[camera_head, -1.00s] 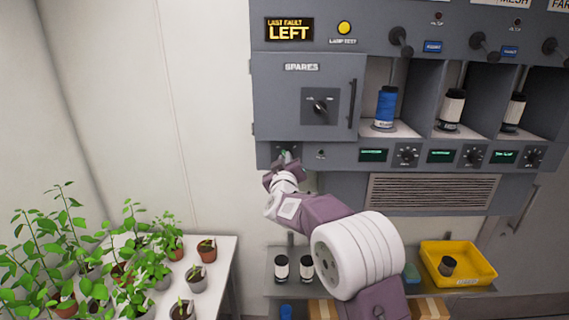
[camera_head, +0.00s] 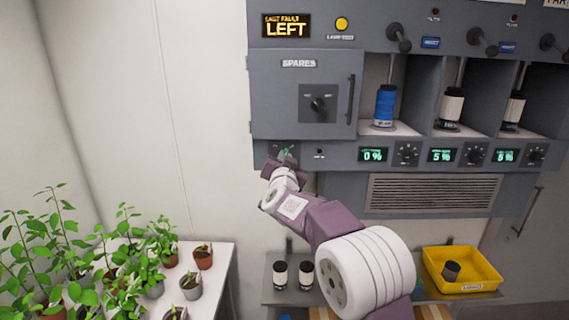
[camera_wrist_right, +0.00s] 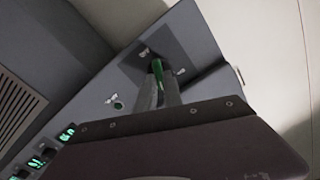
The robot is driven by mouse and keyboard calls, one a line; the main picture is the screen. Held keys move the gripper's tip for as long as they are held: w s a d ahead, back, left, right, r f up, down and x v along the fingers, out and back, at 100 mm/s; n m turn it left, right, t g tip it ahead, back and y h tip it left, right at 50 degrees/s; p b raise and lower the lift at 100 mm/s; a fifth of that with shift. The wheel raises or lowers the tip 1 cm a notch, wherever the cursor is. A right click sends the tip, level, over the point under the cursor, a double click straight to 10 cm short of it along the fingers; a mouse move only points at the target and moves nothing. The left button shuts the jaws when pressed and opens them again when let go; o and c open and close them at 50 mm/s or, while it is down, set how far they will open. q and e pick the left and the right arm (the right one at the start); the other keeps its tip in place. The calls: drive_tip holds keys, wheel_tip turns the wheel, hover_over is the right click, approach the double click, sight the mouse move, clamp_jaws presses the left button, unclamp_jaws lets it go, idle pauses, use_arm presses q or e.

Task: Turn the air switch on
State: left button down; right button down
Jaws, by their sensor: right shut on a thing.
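The air switch (camera_wrist_right: 158,72) is a small lever with a green tip on a dark plate at the lower left of the grey panel (camera_head: 262,100). It shows in the right wrist view between my gripper's fingers, and in the head view it is mostly hidden by the gripper. My right gripper (camera_head: 287,156) is at the switch, shut on its lever; its fingers also show in the right wrist view (camera_wrist_right: 161,92). My left gripper is not in view.
A small toggle (camera_head: 319,153) sits just right of the switch. Displays (camera_head: 373,155) read 0 % and other percentages, beside dials (camera_head: 406,153). A spares door (camera_head: 300,85) is above. Potted plants (camera_head: 100,265) on a white table stand at left; a yellow bin (camera_head: 490,275) is at lower right.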

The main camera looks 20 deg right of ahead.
drive_tip(key=shift+f+m+b, duration=0.2)
drive_tip(key=shift+m+b, duration=0.15)
drive_tip(key=shift+m, duration=0.6)
drive_tip(key=shift+f+m+b, duration=0.2)
drive_tip(key=shift+m+b, duration=0.15)
drive_tip(key=shift+m, duration=0.6)
drive_tip(key=c, duration=1.6)
unclamp_jaws()
drive_tip(key=shift+c, duration=0.2)
drive_tip(key=shift+o, duration=0.8)
drive_tip(key=shift+w, duration=0.2)
drive_tip(key=b+v, duration=0.2)
drive_tip(key=v, duration=0.6)
drive_tip(key=shift+s+a+b, duration=0.2)
drive_tip(key=shift+s+b, duration=0.1)
drive_tip(key=shift+s, duration=0.05)
